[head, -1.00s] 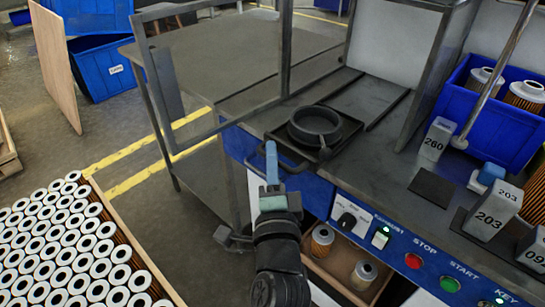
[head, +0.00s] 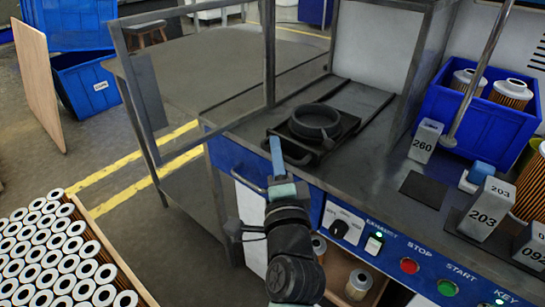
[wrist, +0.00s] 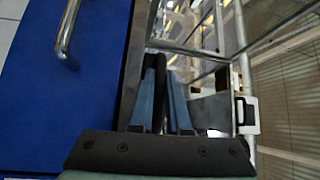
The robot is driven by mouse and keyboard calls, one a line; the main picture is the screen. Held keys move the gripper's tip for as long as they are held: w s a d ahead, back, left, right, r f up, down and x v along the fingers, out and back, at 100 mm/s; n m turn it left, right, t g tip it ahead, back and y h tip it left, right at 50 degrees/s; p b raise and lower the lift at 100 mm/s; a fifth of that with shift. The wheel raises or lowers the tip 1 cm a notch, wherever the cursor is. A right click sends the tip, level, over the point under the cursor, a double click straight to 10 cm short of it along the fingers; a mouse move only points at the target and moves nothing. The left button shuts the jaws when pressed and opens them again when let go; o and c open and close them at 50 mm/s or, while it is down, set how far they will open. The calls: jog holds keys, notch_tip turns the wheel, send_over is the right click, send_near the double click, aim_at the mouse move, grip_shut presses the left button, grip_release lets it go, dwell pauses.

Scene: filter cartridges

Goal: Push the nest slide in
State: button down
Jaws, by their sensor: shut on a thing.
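The nest slide (head: 335,138) is a dark plate carrying a round black ring-shaped nest (head: 316,122). It lies on the grey bench near the front edge, beneath the metal frame. Its dark bar handle (head: 303,158) faces the front. My gripper (head: 276,147), with blue fingers, is at the left part of this handle. In the wrist view the blue fingers (wrist: 165,95) stand on either side of a dark bar (wrist: 163,70), which is the handle; my gripper is shut on it. The exact contact is partly hidden in the head view.
Dark rails (head: 373,101) run back from the nest. A metal frame post (head: 268,55) stands left of it. The blue front panel has a metal handle (head: 247,179) and buttons (head: 410,266). Numbered blocks (head: 426,141) and a blue crate (head: 468,112) stand at right.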

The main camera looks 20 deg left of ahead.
jog(key=c, duration=0.9)
grip_release()
jog(key=shift+f, duration=0.1)
jog(key=shift+f, duration=0.1)
jog(key=s+a+v, duration=0.1)
jog(key=a+v, duration=0.2)
jog(key=v, duration=1.3)
jog(key=shift+w+d+r+n+t+h+p, duration=0.15)
jog(key=shift+w+d+r+n+t+p, duration=0.75)
jog(key=shift+r+p, duration=3)
jog(key=shift+w+d+r+n+t+h+p, duration=0.25)
jog(key=shift+r+n+p, duration=1.05)
jog(key=shift+r, duration=5.5)
jog(key=shift+w+d+r+n+t+p, duration=0.6)
jog(key=shift+r+n+p, duration=1.2)
jog(key=shift+r, duration=3.6)
jog(key=shift+w+a+m+p, duration=0.15)
jog(key=shift+a+m+p, duration=0.05)
jog(key=shift+m+p, duration=0.2)
